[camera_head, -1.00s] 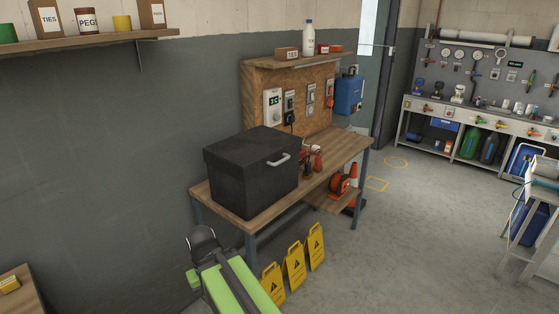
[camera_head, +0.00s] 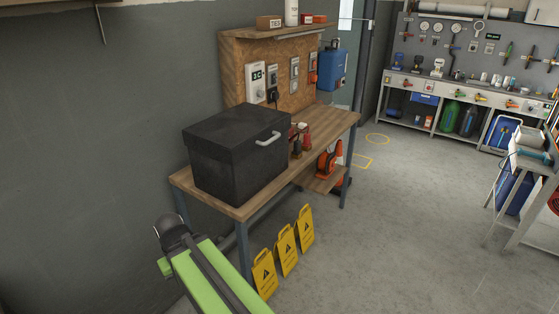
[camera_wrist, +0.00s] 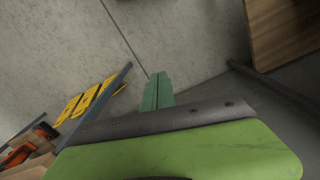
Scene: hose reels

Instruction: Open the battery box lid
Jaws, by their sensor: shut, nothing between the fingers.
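The battery box (camera_head: 225,165) is a black box standing on a wooden workbench in the head view. Its lid (camera_head: 235,127) is shut, with a light grey handle (camera_head: 271,139) on the side facing right. My arm reaches in from the bottom of the head view, in front of the bench's left end and apart from the box. My gripper (camera_wrist: 158,80) shows its green fingers in the wrist view, shut and empty over the grey floor. The box does not show in the wrist view.
The wooden workbench (camera_head: 317,138) has metal legs. Several yellow warning signs (camera_head: 286,250) stand on the floor before it. Open floor (camera_head: 400,220) lies to the right.

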